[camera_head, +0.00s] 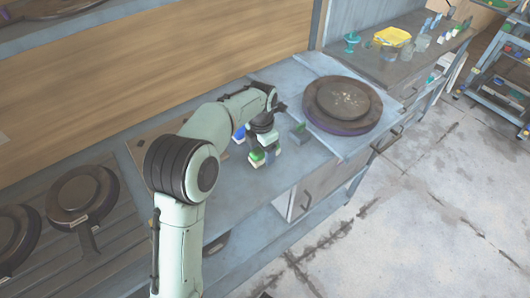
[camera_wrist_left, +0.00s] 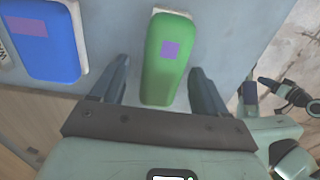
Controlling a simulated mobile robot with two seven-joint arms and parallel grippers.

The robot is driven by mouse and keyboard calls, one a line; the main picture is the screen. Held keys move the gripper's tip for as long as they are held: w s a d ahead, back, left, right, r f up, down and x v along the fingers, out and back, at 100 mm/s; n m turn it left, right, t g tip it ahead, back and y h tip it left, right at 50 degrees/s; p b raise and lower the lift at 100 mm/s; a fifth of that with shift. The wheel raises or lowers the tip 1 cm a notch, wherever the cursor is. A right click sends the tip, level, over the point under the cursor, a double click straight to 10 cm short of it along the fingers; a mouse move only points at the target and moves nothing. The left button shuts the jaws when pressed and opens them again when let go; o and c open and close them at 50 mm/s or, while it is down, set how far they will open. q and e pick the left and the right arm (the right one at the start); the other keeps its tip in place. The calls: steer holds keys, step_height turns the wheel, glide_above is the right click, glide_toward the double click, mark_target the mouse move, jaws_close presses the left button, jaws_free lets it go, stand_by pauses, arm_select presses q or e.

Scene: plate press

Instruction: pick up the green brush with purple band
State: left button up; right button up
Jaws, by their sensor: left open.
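The green brush (camera_wrist_left: 168,62) shows in the left wrist view as a long green block with a pale edge and a purple patch on top. It lies between the two spread fingers of my left gripper (camera_wrist_left: 160,75), with a gap on each side. In the head view my left gripper (camera_head: 264,150) is low over the workbench, and green and white parts show around its fingers; I cannot clearly separate the brush there.
A blue brush (camera_wrist_left: 42,42) with a purple patch lies left of the green one; blue also shows beside my arm in the head view (camera_head: 240,134). Bench surface (camera_head: 290,168) in front is clear.

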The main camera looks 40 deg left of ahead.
arm_select(q)
steer(key=c, duration=1.1)
